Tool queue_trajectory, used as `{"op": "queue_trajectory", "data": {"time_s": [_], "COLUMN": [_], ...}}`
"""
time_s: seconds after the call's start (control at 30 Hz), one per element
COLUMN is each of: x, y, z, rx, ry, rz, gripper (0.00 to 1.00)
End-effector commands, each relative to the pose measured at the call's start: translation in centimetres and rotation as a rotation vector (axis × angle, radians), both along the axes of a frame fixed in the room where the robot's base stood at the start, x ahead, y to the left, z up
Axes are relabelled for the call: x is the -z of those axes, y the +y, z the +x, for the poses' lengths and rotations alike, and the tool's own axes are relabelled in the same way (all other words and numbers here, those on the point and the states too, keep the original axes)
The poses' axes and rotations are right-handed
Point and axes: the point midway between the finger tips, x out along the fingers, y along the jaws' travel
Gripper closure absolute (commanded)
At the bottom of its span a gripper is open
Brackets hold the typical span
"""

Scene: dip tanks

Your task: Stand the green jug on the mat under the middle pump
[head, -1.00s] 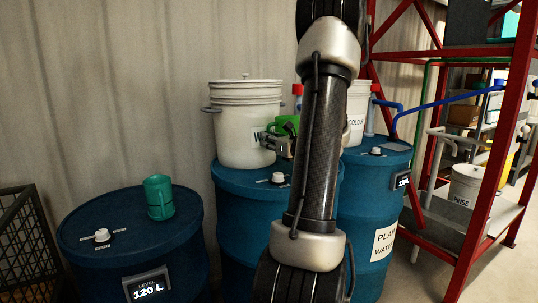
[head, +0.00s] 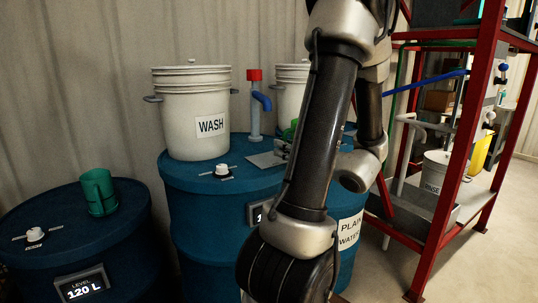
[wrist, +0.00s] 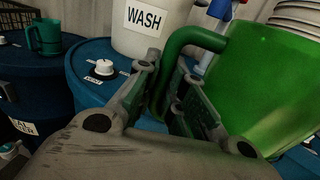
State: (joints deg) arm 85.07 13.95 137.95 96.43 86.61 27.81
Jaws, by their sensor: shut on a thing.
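My gripper (head: 283,148) is shut on the handle of the bright green jug (wrist: 262,85), which fills the right of the wrist view. In the head view only a sliver of this jug (head: 291,130) shows beside my arm. It is by the right part of a grey mat (head: 262,160) on the middle blue drum. A pump (head: 254,110) with a red top and blue spout stands behind the mat, left of the jug. I cannot tell whether the jug touches the mat. My arm hides most of the jug and gripper in the head view.
A white WASH bucket (head: 185,110) stands left of the pump, with a white cap (head: 221,170) in front. A darker teal-green jug (head: 98,192) stands on the left drum (head: 130,235). A second white bucket (head: 290,88) is behind. A red rack (head: 465,150) is at right.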

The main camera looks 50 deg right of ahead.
Motion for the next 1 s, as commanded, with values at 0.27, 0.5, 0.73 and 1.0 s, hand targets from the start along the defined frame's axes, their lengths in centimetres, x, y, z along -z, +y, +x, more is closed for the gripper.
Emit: {"op": "queue_trajectory", "data": {"time_s": [0.27,0.5,0.73,1.0], "x": [-0.1,0.0,-0.1,3.0], "y": [-0.1,-0.4,-0.6,-0.7], "z": [7.5,13.7,16.2,17.1], "rx": [-0.009,-0.006,-0.002,-0.001], "ry": [-0.002,-0.001,-0.001,0.001], "rz": [-0.002,-0.002,-0.002,0.003], "gripper": [1.0,1.0,1.0,1.0]}}
